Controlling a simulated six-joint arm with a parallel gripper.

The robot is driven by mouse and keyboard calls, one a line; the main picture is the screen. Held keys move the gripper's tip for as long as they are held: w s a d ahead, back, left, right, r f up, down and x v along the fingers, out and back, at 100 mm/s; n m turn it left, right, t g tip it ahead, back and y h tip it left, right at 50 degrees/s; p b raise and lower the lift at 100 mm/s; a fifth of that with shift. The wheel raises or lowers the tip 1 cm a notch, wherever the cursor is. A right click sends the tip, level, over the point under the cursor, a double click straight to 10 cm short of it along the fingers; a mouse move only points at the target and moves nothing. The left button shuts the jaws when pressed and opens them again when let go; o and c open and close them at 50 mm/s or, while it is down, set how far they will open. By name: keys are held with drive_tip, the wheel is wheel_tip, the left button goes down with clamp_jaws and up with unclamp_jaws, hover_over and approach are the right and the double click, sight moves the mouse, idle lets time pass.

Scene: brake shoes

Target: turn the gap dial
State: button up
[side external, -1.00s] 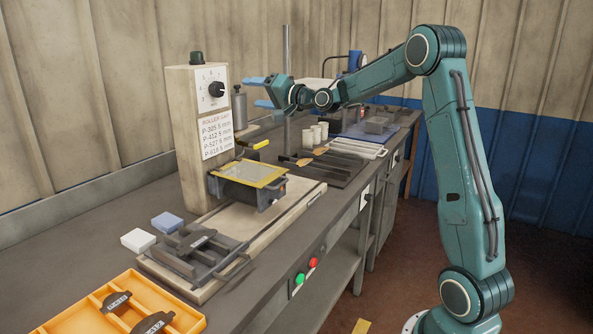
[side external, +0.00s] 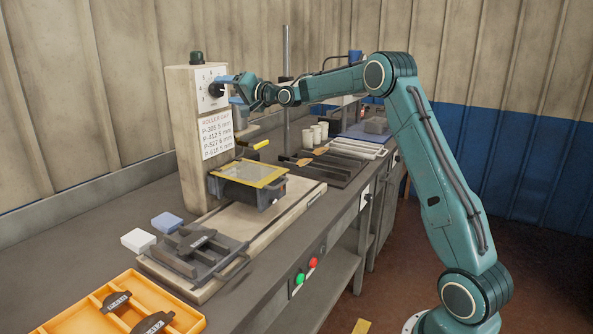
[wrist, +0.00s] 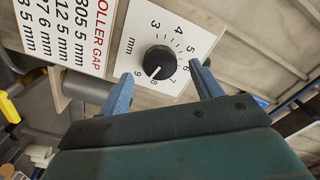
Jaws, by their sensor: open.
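The gap dial is a black round knob (wrist: 158,62) on a white numbered plate (wrist: 190,28), seen in the wrist view. In the side external view the dial (side external: 215,90) is on the upper face of the beige column (side external: 190,140), partly covered by a finger. My gripper (wrist: 162,88) is open, with one blue finger on either side of the knob's lower part. The fingertips stand apart from the knob in the wrist view. In the side external view my gripper (side external: 230,90) is right at the plate. Contact cannot be told.
A roller gap sign (side external: 216,135) is below the dial. A yellow-framed guard (side external: 248,173) sits over the rollers lower down. A sliding fixture (side external: 195,250), an orange tray (side external: 85,310) and white and blue blocks (side external: 138,240) are on the bench. A green knob (side external: 196,57) tops the column.

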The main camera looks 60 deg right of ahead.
sight(220, 90)
drive_tip(key=shift+w, duration=1.55)
drive_tip(key=shift+c, duration=0.3)
drive_tip(key=c, duration=0.9)
